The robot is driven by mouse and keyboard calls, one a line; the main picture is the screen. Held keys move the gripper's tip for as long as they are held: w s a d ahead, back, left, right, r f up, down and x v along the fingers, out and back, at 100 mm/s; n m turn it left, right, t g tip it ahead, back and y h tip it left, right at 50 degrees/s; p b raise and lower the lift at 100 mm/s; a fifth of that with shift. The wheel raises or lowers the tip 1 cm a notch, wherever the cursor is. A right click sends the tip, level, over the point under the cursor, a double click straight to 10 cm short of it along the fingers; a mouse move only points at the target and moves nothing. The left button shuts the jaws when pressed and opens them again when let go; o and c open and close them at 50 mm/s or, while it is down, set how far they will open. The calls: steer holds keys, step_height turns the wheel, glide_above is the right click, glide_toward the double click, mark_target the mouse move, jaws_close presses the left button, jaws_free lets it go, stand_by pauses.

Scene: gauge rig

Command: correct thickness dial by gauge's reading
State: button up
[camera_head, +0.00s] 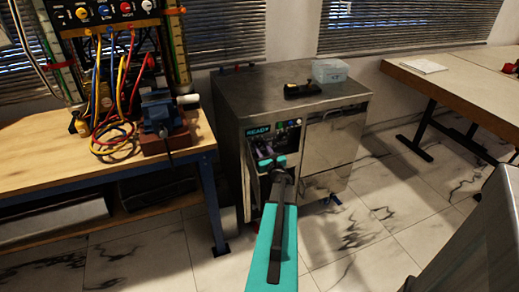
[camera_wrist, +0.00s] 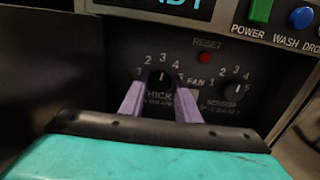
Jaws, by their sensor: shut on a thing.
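The thickness dial (camera_wrist: 160,79) is a small black knob on the dark front panel in the wrist view, with white numbers around it. The word below it is partly covered and reads "THICK". My gripper (camera_wrist: 159,92) has its two purple fingers on either side of this knob, shut on it. In the head view my gripper (camera_head: 279,162) reaches the panel of the metal cabinet (camera_head: 290,92). The display (camera_wrist: 165,8) above the dial is cut off; in the head view it reads "READY" (camera_head: 258,131). I cannot identify a gauge reading.
To the right are a second knob (camera_wrist: 232,88) labelled "SENSOR", and green (camera_wrist: 261,10) and blue (camera_wrist: 301,17) buttons. A red reset button (camera_wrist: 204,57) sits just above the fingers. A dark open door (camera_wrist: 50,60) stands at the left. A wooden bench (camera_head: 90,170) is left of the cabinet.

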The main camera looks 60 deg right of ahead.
steer(key=shift+w+r, duration=0.2)
steer(key=o, duration=1)
steer(key=shift+s+f, duration=0.1)
steer(key=b+v, duration=0.1)
steer(key=v, duration=1.2)
steer(key=shift+s+a, duration=0.3)
